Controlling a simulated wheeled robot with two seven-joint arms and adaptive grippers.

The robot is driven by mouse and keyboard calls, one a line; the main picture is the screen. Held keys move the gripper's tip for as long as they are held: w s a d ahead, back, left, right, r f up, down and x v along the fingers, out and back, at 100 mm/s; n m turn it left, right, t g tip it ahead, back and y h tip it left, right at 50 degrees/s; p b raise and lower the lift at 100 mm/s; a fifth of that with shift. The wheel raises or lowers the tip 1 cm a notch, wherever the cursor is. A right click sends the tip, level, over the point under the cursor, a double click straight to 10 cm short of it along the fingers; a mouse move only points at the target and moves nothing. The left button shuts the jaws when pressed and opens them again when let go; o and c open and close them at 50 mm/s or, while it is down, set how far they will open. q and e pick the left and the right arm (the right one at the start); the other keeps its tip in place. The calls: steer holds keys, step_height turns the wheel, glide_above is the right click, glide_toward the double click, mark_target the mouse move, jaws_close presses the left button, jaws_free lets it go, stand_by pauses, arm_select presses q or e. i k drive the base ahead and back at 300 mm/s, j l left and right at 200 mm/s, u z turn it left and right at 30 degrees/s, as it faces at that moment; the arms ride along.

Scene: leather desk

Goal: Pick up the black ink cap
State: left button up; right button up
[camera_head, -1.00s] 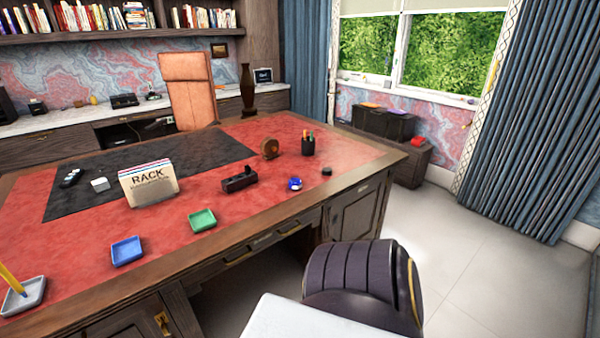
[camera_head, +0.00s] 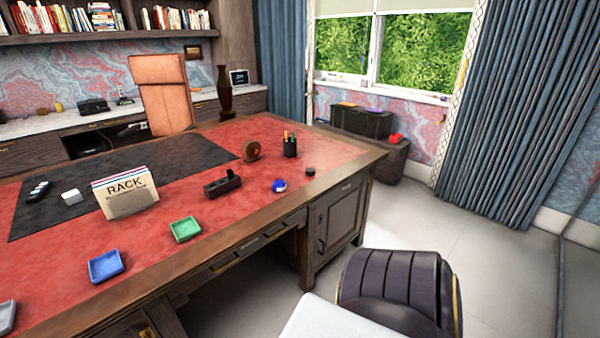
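A small black round piece (camera_head: 310,171), which looks like the black ink cap, lies on the red leather desk top near the right end of the desk (camera_head: 330,184). A blue and white ink bottle (camera_head: 279,186) stands to its left and a little nearer. The cap is apart from the bottle. Neither of my grippers shows in the head view, so whether they are open or shut is not visible.
A pen cup (camera_head: 290,146), a black holder (camera_head: 222,184), a green tray (camera_head: 185,229), a blue tray (camera_head: 105,266) and a card rack (camera_head: 125,194) stand on the desk. A dark padded chair (camera_head: 398,286) stands in front of the desk. Floor right of the desk is clear.

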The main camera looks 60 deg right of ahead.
mark_target(309, 171)
steer(key=z, duration=0.4)
steer(key=i+j+z, duration=0.1)
steer(key=z, duration=0.35)
steer(key=j+z, duration=0.15)
steer(key=z, duration=0.25)
steer(key=i+j+z, duration=0.1)
steer(key=z, duration=0.3)
steer(key=j+z, duration=0.15)
steer(key=z, duration=0.3)
